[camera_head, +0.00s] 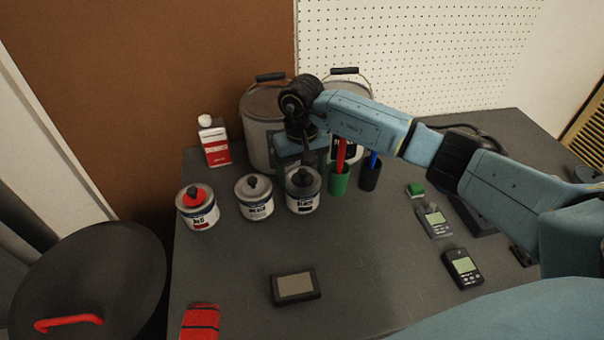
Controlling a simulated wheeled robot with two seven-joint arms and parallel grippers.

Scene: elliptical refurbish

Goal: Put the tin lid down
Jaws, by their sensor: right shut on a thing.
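Three small tins stand in a row on the dark table. The left tin (198,215) has a red lid (195,194), the middle tin (257,207) a grey lid with a dark knob (254,184). The right tin (303,203) has a dark grey lid (303,184) at its top. My right gripper (302,171) points down over this lid and is shut on its knob; the fingertips partly hide the knob. I cannot tell whether the lid touches the tin's rim or is slightly above it. My left gripper is not in view.
Behind my right gripper stand large pails (258,125). A red-and-white bottle (214,143) is at the back left. Green (339,180) and dark blue (370,176) cups with tools stand close on the right. A flat dark device (295,288) lies in front; the table around it is mostly clear.

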